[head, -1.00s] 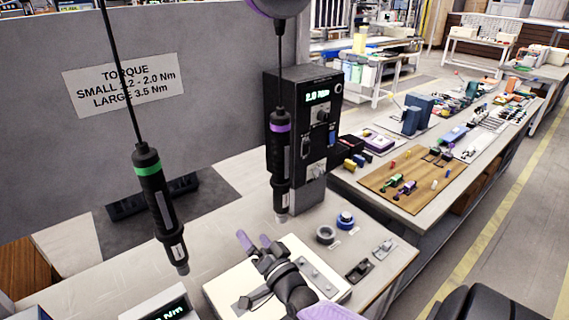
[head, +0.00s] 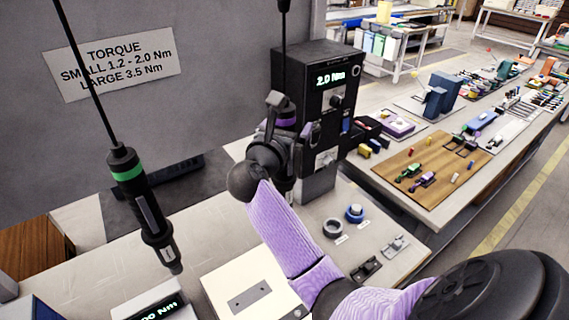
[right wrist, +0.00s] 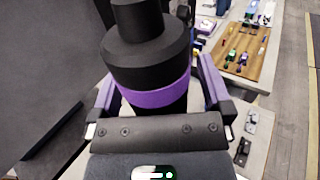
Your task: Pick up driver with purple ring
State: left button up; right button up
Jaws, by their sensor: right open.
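The black driver with the purple ring (head: 286,114) hangs upright from its cable in front of the torque display box, partly hidden by my right gripper (head: 292,118). In the right wrist view its purple ring (right wrist: 158,93) fills the middle. My right gripper's fingers (right wrist: 157,88) stand open on either side of the driver, at about ring height. I cannot tell whether either finger touches it. The driver with the green ring (head: 146,205) hangs slightly tilted at the left, clear of my arm. My left gripper is not in view.
The black display box (head: 320,85) stands close behind the driver. A white fixture plate (head: 225,282) and a small display (head: 158,305) sit at the front.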

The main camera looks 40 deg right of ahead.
jog(key=c, duration=0.5)
grip_shut()
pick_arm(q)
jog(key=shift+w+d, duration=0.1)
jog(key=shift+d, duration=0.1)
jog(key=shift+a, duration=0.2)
pick_arm(e)
jog(key=shift+r, duration=0.15)
